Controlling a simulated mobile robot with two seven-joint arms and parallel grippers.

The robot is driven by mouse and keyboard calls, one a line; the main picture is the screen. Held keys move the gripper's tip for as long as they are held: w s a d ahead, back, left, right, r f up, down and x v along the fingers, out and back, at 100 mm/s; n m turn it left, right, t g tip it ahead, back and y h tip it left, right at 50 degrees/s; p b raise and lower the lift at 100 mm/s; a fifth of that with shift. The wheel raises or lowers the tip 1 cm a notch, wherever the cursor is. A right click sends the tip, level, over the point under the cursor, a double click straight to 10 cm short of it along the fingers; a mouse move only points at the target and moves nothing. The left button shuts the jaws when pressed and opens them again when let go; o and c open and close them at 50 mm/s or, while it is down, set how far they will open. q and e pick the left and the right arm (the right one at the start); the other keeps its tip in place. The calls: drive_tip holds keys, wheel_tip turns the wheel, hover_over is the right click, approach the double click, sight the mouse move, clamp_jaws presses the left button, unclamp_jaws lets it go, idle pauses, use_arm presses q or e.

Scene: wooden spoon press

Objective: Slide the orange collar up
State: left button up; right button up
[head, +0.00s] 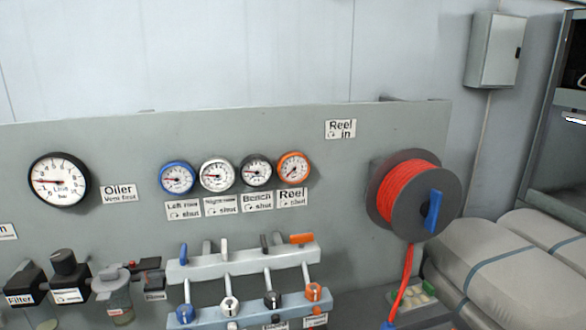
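Two orange parts sit on the rightmost line of a grey double-bar manifold (240,264) on the panel. One is an orange lever-like piece (302,239) on top of the upper bar. The other is an orange knob-like part (314,291) at the lower bar, around or in front of the metal stem. I cannot tell which of them is the collar. An orange-rimmed gauge (293,168) with a "Reel" label (292,198) is above them. Neither of my grippers is in view.
A reel of red hose (407,190) with a blue handle (433,211) is to the right; its hose hangs down. A large gauge (58,180) and filter units (70,275) are at left. Grey padded bags (480,262) lie at lower right.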

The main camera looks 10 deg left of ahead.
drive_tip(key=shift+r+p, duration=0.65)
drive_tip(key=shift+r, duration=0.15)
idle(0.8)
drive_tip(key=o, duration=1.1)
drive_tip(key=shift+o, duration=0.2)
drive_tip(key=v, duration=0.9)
drive_tip(key=shift+b, duration=0.3)
